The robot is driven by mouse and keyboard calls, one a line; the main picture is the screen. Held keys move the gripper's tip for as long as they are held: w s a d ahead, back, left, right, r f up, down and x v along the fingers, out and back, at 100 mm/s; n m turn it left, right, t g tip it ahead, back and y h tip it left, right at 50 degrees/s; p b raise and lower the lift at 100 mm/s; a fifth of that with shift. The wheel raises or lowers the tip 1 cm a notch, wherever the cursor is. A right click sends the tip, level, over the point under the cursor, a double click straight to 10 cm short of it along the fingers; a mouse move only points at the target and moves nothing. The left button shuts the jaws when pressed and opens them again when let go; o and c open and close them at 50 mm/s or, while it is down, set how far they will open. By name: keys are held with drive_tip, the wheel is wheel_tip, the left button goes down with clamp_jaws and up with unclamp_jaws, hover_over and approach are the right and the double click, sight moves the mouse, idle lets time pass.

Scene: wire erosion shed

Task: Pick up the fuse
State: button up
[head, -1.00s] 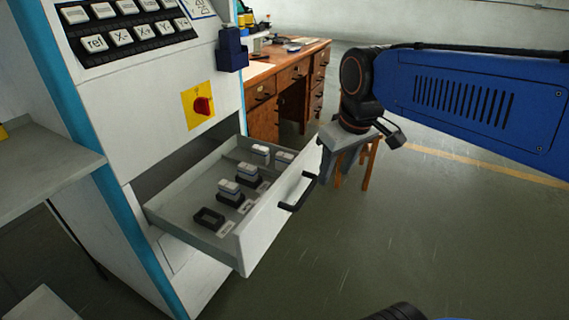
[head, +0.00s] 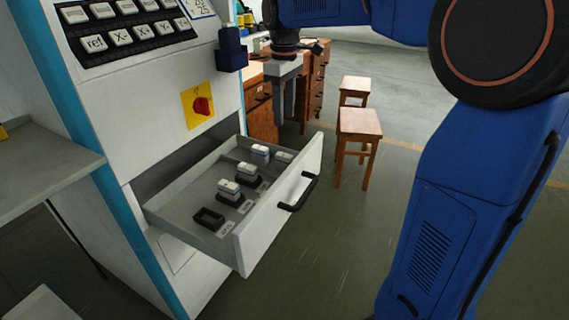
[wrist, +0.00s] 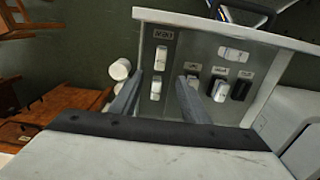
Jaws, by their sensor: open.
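Several fuses, small white blocks with grey-blue bands, are in the pulled-out drawer (head: 275,222). One fuse (head: 229,188) stands on a black holder at the middle; others show behind it, including a fuse (head: 260,151) at the back and a fuse (head: 284,157) near the far corner. A black holder (head: 208,218) at the near end is empty. My gripper (head: 291,122) points down above the drawer's far end, open and empty. In the wrist view, its fingers (wrist: 160,80) are apart over the drawer (wrist: 225,30), with fuses (wrist: 162,57) below; the right finger partly hides one holder.
A white machine cabinet (head: 150,120) with a red switch (head: 203,106) stands left of the drawer. The drawer's black handle (head: 300,192) juts out in front. A wooden desk (head: 262,115) and stools (head: 358,124) are behind.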

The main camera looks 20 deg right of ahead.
sight(284, 155)
wheel_tip(284, 155, down, 17)
drive_tip(key=shift+s+f, duration=0.1)
drive_tip(key=shift+f, duration=0.05)
idle(0.7)
drive_tip(key=shift+c, duration=0.3)
clamp_jaws()
